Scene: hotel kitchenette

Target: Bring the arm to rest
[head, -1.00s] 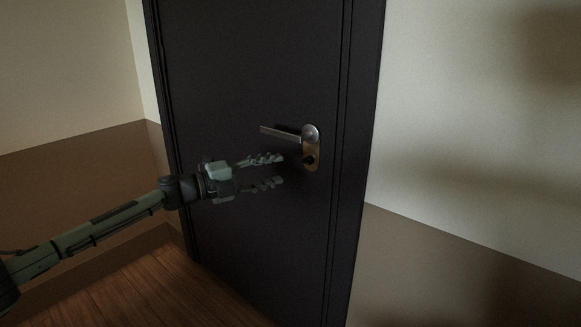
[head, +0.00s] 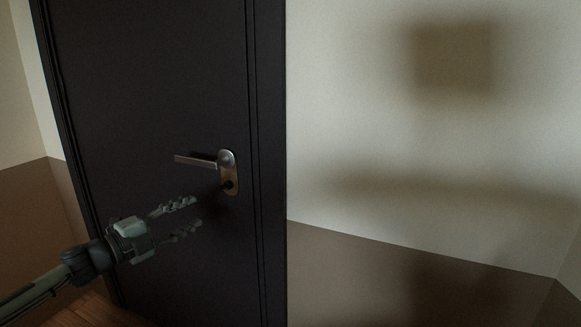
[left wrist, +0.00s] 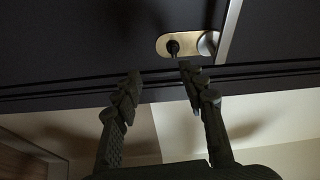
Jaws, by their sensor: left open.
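My left gripper (head: 180,218) is open and empty in the head view, its arm coming in from the lower left. Its two fingers stand apart, below and to the left of the door handle (head: 197,161). They do not appear to touch the handle. In the left wrist view the open fingers (left wrist: 160,80) reach toward the lock plate (left wrist: 176,44), with the handle (left wrist: 230,28) to its right. My right gripper is not in view.
The dark door (head: 150,90) looks shut in its frame. A wall (head: 400,215), pale above and brown below, runs to the right of it. Wooden floor (head: 95,310) shows at the lower left.

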